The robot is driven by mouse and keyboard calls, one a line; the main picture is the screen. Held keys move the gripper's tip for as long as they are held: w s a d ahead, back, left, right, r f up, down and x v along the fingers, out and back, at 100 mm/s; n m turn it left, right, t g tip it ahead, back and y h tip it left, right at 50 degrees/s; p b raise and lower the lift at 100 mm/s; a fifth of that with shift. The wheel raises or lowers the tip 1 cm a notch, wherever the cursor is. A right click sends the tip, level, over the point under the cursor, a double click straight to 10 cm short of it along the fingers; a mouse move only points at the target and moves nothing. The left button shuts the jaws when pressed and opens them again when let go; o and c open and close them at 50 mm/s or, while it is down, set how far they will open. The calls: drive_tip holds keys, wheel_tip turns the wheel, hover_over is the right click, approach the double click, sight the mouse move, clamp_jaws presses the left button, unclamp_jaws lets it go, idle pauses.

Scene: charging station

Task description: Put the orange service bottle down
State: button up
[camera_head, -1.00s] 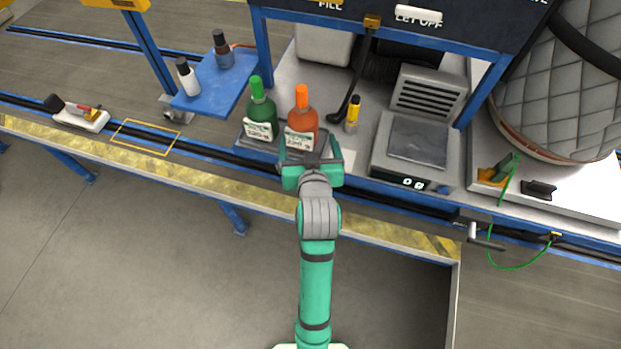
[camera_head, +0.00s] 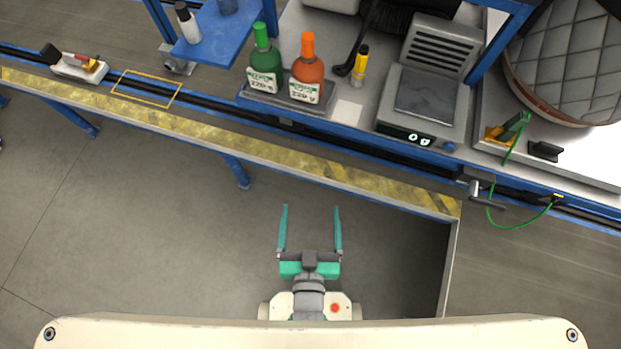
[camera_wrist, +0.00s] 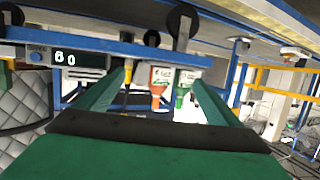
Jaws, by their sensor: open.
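The orange service bottle (camera_head: 308,72) stands upright in a grey tray (camera_head: 285,97) at the front edge of the station's worktop. A green bottle (camera_head: 263,62) stands upright just left of it in the same tray. Both carry white labels. My gripper (camera_head: 311,208) is open and empty, well in front of the station and apart from both bottles. In the wrist view the orange bottle (camera_wrist: 159,81) and the green bottle (camera_wrist: 183,84) appear upside down between my open fingers.
A scale (camera_head: 424,97) and a yellow marker-like tube (camera_head: 359,65) stand right of the bottles. A yellow-striped rail (camera_head: 200,132) runs between my gripper and the worktop. A blue shelf (camera_head: 225,40) holds two small bottles. The floor around my gripper is clear.

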drive_tip(key=v, duration=0.8)
drive_tip(key=shift+s, duration=0.35)
